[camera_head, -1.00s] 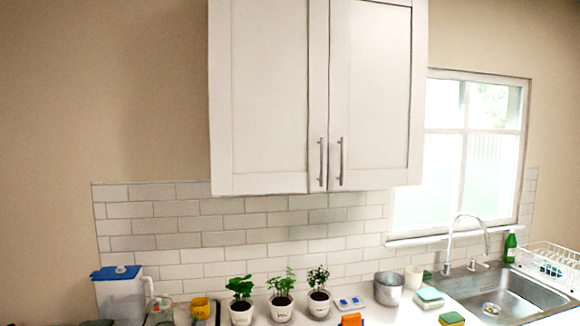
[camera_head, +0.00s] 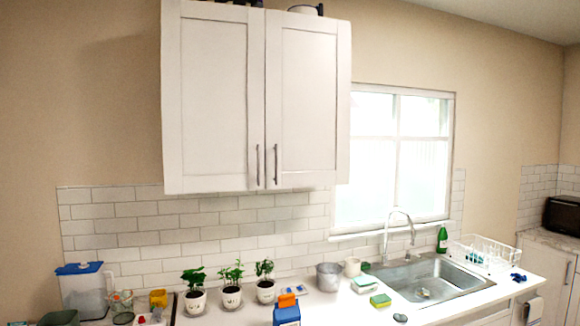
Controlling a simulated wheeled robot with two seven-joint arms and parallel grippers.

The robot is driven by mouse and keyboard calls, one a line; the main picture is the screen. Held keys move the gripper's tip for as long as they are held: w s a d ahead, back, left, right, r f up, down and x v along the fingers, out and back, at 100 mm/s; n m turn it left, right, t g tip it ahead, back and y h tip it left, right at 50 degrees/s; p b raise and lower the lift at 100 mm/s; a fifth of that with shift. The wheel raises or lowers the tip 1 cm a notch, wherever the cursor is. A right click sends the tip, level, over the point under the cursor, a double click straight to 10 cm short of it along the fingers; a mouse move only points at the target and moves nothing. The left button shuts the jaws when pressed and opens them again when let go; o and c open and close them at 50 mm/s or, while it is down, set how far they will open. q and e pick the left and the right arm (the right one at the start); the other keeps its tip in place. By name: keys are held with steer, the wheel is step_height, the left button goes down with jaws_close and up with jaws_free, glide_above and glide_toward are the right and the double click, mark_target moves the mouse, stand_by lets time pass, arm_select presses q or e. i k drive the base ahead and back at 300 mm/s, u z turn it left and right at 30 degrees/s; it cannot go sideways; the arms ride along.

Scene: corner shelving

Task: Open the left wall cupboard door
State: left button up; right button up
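The white wall cupboard (camera_head: 342,110) hangs on the beige wall, left of the window. Its left door (camera_head: 213,100) is shut and has a vertical metal handle (camera_head: 258,165) near its lower right edge. The right door (camera_head: 303,100) is also shut, with its own handle (camera_head: 276,164) close beside the first. Neither of my grippers shows in the head view.
Below the cupboard, a counter holds a blue-lidded container (camera_head: 88,290), several potted plants (camera_head: 231,288), a blue carton (camera_head: 287,313) and a metal pot (camera_head: 329,276). A sink (camera_head: 425,279) with a tall faucet (camera_head: 399,232) and a dish rack (camera_head: 487,252) stand to the right.

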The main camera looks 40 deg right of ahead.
mark_target(213, 53)
steer(key=z, duration=0.8)
steer(key=i, duration=0.75)
steer(key=z, duration=0.5)
